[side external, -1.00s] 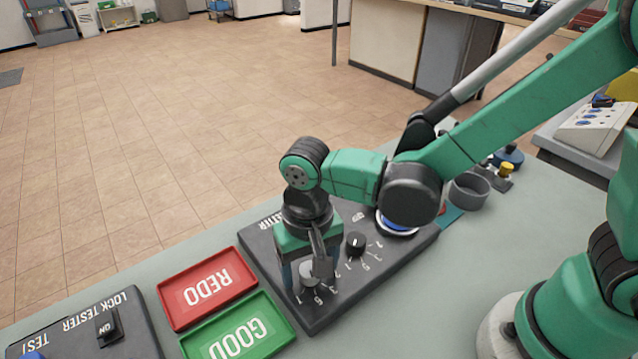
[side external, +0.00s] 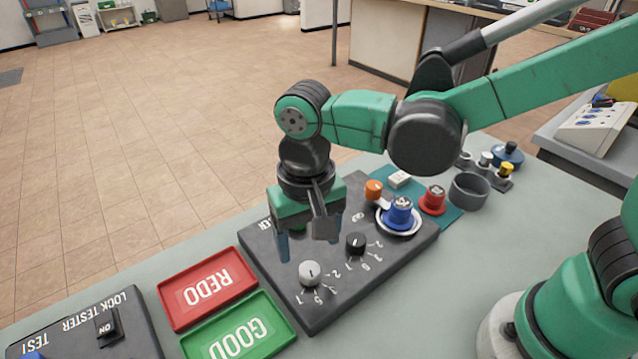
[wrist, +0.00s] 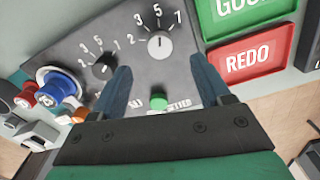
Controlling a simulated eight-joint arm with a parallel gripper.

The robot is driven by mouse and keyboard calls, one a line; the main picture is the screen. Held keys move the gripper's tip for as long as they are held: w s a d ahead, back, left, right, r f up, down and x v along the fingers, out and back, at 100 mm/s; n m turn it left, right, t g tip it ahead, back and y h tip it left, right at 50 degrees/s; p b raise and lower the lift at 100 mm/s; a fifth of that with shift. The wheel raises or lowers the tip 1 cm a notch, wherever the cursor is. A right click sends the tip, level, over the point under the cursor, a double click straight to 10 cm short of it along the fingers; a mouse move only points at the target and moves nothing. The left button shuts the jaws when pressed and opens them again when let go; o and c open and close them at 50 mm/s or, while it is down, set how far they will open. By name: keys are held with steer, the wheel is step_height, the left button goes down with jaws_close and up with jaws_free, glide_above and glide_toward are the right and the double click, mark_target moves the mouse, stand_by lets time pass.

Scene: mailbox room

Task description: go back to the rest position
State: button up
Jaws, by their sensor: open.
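My gripper (side external: 308,243) is open and empty. It hangs above the dark control panel (side external: 330,305), its fingers pointing down and apart from the knobs. A light grey dial knob (side external: 310,272) and a black dial knob (side external: 356,243) stand on the panel below it. In the wrist view the two blue-grey fingers (wrist: 160,85) are spread wide, with the light grey knob (wrist: 160,44), the black knob (wrist: 102,66) and a green button (wrist: 158,101) showing between or beyond them.
A blue knobbed part (side external: 398,212) sits in a pale ring on the panel's far end. Orange (side external: 373,189) and red (side external: 433,199) parts stand near it. A red REDO tray (side external: 207,289), a green GOOD tray (side external: 240,330) and a lock tester box (side external: 85,330) lie to the left.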

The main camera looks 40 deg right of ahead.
steer(key=d+r+n+t, duration=0.1)
steer(key=d+r+t, duration=0.1)
steer(key=d, duration=0.5)
steer(key=d+r+n+t, duration=0.1)
steer(key=d+r+t, duration=0.2)
steer(key=d+t, duration=0.2)
steer(key=d, duration=0.3)
steer(key=shift+s+d+n, duration=0.15)
steer(key=shift+d+n, duration=0.15)
